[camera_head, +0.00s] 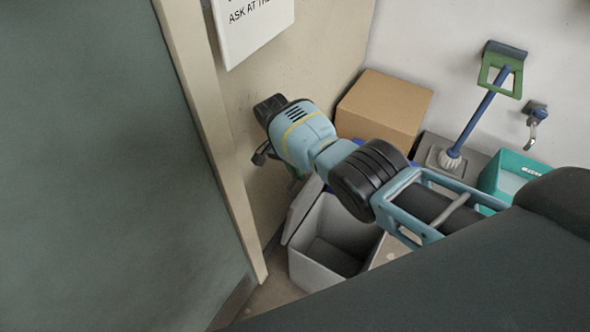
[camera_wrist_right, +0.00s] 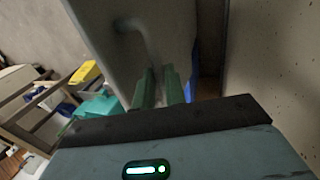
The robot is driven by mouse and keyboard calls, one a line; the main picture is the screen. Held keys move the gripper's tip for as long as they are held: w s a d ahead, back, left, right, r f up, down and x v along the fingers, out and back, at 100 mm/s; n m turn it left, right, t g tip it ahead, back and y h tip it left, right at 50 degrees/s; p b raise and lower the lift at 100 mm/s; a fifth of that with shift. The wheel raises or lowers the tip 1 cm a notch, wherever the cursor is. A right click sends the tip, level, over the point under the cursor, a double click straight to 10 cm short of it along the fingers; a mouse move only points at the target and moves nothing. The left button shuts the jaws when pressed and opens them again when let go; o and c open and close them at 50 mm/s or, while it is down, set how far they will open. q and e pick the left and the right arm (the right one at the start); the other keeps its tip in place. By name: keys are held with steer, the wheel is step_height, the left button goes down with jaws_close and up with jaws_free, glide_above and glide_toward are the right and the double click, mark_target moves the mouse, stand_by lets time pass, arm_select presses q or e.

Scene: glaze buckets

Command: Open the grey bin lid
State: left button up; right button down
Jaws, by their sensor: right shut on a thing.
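The grey bin (camera_head: 318,270) stands on the floor, and its dark inside shows from above. Its grey lid (camera_head: 302,208) is swung up and tilted steeply at the bin's left side, by the beige wall. My right gripper (camera_head: 293,187) is at the lid's upper part, partly hidden behind my wrist. In the right wrist view the green fingers of my right gripper (camera_wrist_right: 160,88) are shut on the grey lid (camera_wrist_right: 140,35), which fills the upper middle; the exact grip spot is hard to see. My left gripper is out of view.
A cardboard box (camera_head: 385,105) stands behind my arm. A teal crate (camera_head: 497,178) is at the right. A blue-handled brush (camera_head: 480,125) leans by the white wall. A beige post (camera_head: 215,130) and a large grey-green surface (camera_head: 100,180) close off the left.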

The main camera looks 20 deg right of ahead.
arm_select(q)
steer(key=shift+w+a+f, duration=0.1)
arm_select(e)
steer(key=shift+s+f, duration=0.3)
steer(key=shift+f, duration=0.3)
steer(key=c, duration=1.6)
jaws_free()
steer(key=shift+d, duration=0.1)
steer(key=shift+c, duration=0.2)
steer(key=shift+o, duration=0.9)
steer(key=shift+w+r, duration=0.1)
steer(key=shift+w, duration=0.15)
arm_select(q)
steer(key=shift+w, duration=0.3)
arm_select(e)
steer(key=shift+r, duration=0.1)
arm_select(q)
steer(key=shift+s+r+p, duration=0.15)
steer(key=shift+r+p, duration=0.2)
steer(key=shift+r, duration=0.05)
arm_select(e)
steer(key=v, duration=0.7)
steer(key=shift+r, duration=0.35)
steer(key=shift+w, duration=0.1)
